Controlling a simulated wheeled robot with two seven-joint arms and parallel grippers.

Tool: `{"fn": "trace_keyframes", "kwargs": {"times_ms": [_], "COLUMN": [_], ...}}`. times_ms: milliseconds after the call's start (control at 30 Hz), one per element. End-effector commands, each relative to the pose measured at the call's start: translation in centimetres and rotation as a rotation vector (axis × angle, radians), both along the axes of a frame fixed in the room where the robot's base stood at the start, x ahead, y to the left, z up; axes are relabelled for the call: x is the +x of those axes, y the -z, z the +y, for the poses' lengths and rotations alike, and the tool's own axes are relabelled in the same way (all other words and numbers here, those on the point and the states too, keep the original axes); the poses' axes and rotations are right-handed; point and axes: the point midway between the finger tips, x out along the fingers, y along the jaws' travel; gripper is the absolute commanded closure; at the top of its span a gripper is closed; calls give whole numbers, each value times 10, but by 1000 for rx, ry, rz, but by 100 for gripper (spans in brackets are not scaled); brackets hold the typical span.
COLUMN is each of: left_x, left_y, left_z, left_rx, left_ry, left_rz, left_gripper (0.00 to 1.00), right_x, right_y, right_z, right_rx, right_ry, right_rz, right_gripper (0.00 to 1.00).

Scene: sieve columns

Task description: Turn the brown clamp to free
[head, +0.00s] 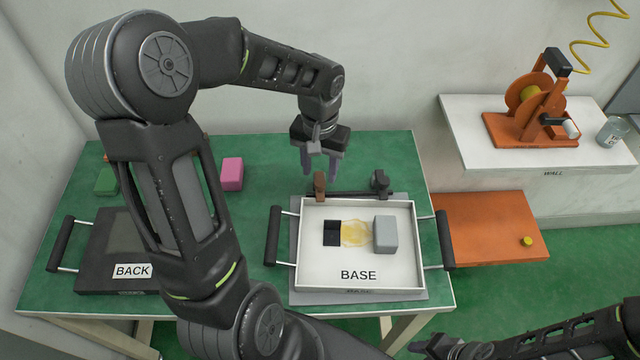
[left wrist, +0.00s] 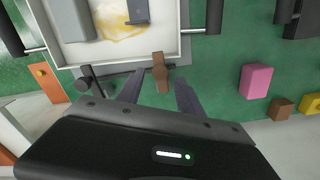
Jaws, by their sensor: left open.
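The brown clamp (head: 320,185) stands upright at the left end of a dark bar behind the white tray marked BASE (head: 385,278). My left gripper (head: 320,168) points down just behind and above the clamp, its jaws open. In the left wrist view, the brown clamp (left wrist: 160,70) shows between the tips of the two fingers (left wrist: 159,80), with a gap on both sides. I cannot tell whether the fingers reach down to its height. My right arm shows at the lower right of the head view; its gripper (head: 445,346) is cut off and unclear.
A dark clamp (head: 380,182) stands at the bar's right end. The tray holds a grey block (head: 385,234), a black piece (head: 331,232) and a yellow patch. A dark tray marked BACK (head: 110,285) and a pink block (head: 232,174) are to the left.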

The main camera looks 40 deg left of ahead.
Motion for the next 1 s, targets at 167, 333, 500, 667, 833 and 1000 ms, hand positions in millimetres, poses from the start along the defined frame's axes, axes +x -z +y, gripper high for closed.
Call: {"fn": "trace_keyframes", "kwargs": {"times_ms": [167,333,500,667,833,1000], "left_x": [0,0,0,0,0,0], "left_y": [36,50,50,50,50,50], "left_z": [0,0,0,0,0,0], "left_rx": [-1,-1,-1,-1,-1,-1], "left_ry": [1,1,1,0,0,0], "left_rz": [0,0,-1,-1,-1,-1], "left_gripper": [56,56,56,57,71,85], "right_x": [1,1,2,2,2,2], "right_y": [26,36,35,35,35,35], "right_z": [0,0,0,0,0,0], "right_rx": [2,2,2,2,2,2], "right_ry": [-1,0,0,0,0,0], "right_rz": [-4,-5,-6,-6,-6,-6], "right_gripper": [64,64,64,64,64,64]}}
